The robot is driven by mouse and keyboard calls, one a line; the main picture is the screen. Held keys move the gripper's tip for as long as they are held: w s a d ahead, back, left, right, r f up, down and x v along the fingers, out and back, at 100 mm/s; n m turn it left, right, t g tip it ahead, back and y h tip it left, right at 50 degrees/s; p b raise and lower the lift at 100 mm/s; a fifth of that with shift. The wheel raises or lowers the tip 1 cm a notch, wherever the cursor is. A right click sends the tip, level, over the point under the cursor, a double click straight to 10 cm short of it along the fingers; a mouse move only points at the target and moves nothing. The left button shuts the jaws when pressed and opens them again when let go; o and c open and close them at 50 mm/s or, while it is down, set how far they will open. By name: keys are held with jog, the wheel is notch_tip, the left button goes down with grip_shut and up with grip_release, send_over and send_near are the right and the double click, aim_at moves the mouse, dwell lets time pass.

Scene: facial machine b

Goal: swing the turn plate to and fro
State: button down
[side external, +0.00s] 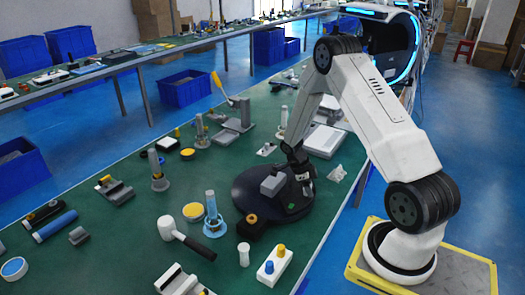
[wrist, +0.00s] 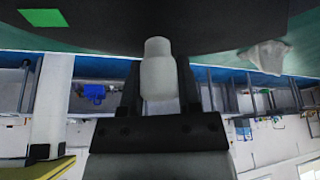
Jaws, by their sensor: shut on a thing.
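The turn plate (side external: 246,190) is a dark round disc lying on the green table; it also fills the top of the wrist view (wrist: 210,22). A grey block (side external: 272,185) sits on it. A small green square (wrist: 44,17) marks its surface. My gripper (side external: 304,176) is low at the plate's right rim in the side view. In the wrist view my gripper (wrist: 160,90) is shut on a pale, rounded peg (wrist: 158,72) that stands at the plate's edge. The peg's foot is hard to make out.
A black block with an orange ring (side external: 251,221) is at the plate's front edge. A mallet (side external: 187,238), a blue-based clear cylinder (side external: 212,212) and a white box with knobs (side external: 274,267) are nearby. A crumpled white piece (side external: 337,173) lies right of the plate.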

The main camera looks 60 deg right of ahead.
aim_at(299, 193)
jog(key=shift+c, duration=1.5)
grip_release()
jog(key=shift+w+r, duration=0.1)
jog(key=shift+r, duration=0.05)
jog(key=v, duration=0.7)
jog(key=shift+r, duration=0.2)
jog(key=shift+w, duration=0.1)
